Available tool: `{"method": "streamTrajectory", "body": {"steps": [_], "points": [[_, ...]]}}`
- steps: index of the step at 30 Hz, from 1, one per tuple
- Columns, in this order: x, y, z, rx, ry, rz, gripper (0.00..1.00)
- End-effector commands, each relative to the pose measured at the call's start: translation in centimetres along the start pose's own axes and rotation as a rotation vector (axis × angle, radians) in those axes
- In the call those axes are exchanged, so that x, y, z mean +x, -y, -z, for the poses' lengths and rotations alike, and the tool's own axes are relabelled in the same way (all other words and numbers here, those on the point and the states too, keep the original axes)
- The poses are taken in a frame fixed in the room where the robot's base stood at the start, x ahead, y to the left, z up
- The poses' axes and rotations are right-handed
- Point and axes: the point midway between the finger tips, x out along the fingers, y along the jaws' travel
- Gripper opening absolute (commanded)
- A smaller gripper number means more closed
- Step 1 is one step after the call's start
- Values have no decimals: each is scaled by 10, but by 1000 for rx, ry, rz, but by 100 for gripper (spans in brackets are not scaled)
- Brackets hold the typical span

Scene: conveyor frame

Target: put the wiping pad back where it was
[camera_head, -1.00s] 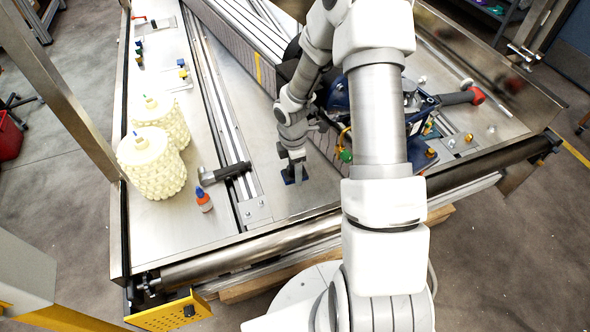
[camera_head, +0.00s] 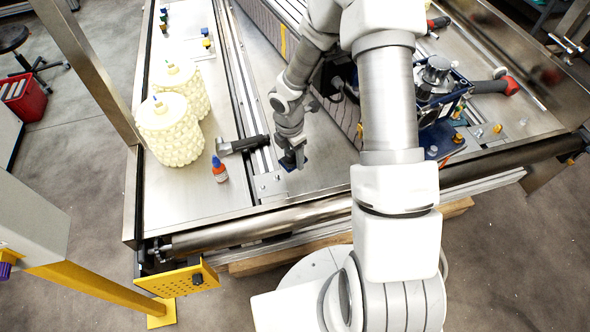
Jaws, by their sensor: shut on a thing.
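My gripper (camera_head: 292,157) points down at the metal conveyor bed (camera_head: 325,166), just right of the lengthwise rails. It is shut on a small dark blue pad (camera_head: 288,164), which I take for the wiping pad. The pad shows at and below the fingertips, partly hidden by them. I cannot tell whether it touches the bed or hangs just above it.
A blue fixture with metal parts (camera_head: 437,95) stands right of my arm. The front roller (camera_head: 250,229) edges the frame.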

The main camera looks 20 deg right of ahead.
Motion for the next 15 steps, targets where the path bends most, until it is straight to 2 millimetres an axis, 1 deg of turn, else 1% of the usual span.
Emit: {"method": "streamTrajectory", "body": {"steps": [1,3,8,12,15], "points": [[10,0,1,-2,0,2,0],[17,0,2,-1,0,1,0],[28,0,2,1,0,2,0],[49,0,4,0,0,3,0],[59,0,5,0,0,1,0]]}}
